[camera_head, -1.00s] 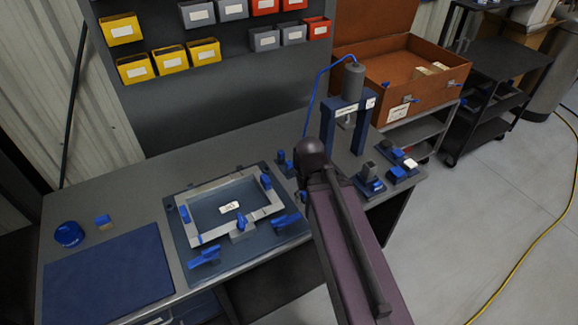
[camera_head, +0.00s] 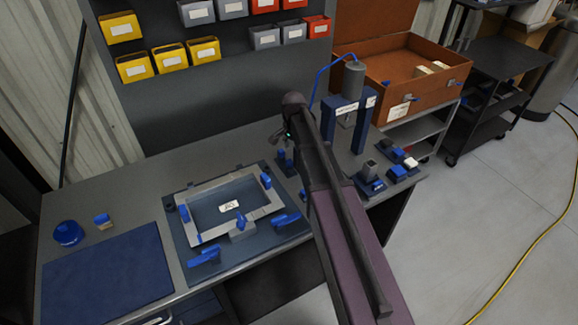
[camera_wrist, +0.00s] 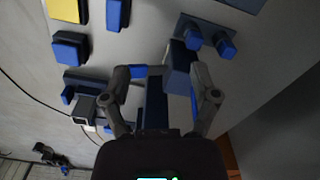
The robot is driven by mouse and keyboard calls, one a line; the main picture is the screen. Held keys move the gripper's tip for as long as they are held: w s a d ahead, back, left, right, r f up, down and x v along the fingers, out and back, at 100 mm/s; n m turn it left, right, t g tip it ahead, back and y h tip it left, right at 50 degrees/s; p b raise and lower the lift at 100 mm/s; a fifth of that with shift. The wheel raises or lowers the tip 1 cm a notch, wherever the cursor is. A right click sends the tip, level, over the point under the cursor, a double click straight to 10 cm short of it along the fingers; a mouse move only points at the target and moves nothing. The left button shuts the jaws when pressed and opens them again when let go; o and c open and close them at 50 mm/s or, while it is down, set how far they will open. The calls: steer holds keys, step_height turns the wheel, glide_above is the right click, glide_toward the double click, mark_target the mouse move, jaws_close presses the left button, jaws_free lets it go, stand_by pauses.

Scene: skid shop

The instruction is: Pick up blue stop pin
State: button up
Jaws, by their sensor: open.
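Several small blue pieces are in view, and I cannot tell for certain which is the stop pin. A small upright blue piece (camera_head: 282,155) stands on the bench behind the fixture's right corner, just below my gripper (camera_head: 279,136) in the head view. In the wrist view, two blue knobs (camera_wrist: 193,39) sit on a dark block by the right finger, and a blue-grey block (camera_wrist: 178,80) shows between the fingers. My gripper (camera_wrist: 160,75) is open, its fingers apart, and I see nothing held. My arm hides part of the bench.
A fixture plate with a light frame (camera_head: 182,222) and blue clamps lies mid-bench. A blue press (camera_head: 327,122) stands to the right of my gripper, with small blocks (camera_head: 397,172) before it. A blue mat (camera_head: 108,275) lies at left. An orange case (camera_head: 400,72) is behind.

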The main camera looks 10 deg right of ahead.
mark_target(289, 161)
steer(key=w+m, duration=0.3)
steer(key=w, duration=0.4)
steer(key=shift+w+m, duration=0.15)
steer(key=shift+m, duration=0.15)
steer(key=shift+f, duration=0.15)
step_height(289, 161, down, 8)
steer(key=b, duration=0.8)
steer(key=shift+f+b, duration=0.25)
steer(key=shift+b, duration=0.15)
steer(key=shift+w+f+b, duration=0.1)
steer(key=shift+f+b, duration=2.5)
jaws_close()
